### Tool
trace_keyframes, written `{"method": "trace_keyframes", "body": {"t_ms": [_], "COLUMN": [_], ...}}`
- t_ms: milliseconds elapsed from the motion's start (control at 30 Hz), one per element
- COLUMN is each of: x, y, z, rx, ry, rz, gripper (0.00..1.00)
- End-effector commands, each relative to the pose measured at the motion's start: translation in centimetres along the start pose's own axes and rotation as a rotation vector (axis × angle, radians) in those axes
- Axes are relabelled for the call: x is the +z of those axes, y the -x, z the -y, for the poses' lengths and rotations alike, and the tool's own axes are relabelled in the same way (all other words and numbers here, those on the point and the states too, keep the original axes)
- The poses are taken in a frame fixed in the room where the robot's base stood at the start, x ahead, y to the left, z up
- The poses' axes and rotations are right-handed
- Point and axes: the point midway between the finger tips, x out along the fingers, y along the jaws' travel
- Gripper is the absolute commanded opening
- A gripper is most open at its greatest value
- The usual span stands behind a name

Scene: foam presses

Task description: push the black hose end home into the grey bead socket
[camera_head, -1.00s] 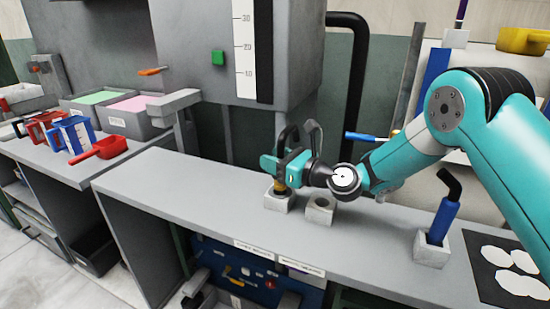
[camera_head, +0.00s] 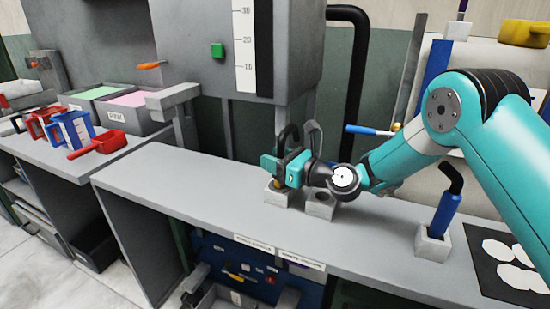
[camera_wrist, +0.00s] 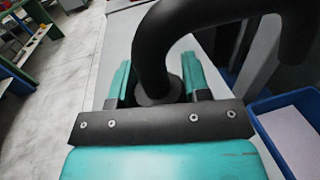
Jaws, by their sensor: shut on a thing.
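The black hose (camera_head: 292,134) arches up from my gripper (camera_head: 279,172). It also shows in the wrist view (camera_wrist: 153,60), where its lower part stands between the two teal fingers (camera_wrist: 155,88). My gripper is shut on the hose just above a grey socket block (camera_head: 277,198) on the bench. A little yellow shows at the hose's lower end, at the block's top. The end appears to sit in or at the opening, but the gripper hides much of it, and I cannot tell how deep it is.
A second grey block (camera_head: 320,206) with a round hole stands close to the right. Another block (camera_head: 432,245) holds a blue tool (camera_head: 444,212) farther right. The grey bench (camera_head: 180,185) is clear on the left. Blue and red jugs (camera_head: 73,131) and bins stand beyond it.

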Motion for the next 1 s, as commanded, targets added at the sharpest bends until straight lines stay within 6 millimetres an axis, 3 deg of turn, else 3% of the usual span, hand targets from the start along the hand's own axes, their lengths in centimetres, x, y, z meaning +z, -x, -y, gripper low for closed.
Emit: {"method": "trace_keyframes", "body": {"t_ms": [933,967,1000], "x": [-2.4,-2.4,-2.3], "y": [0.0,0.0,0.0], "z": [0.0,0.0,0.0], "rx": [0.000,0.000,0.000], "ry": [0.001,0.001,0.001], "rz": [0.002,0.002,0.002], "gripper": [0.10,0.46,0.55]}}
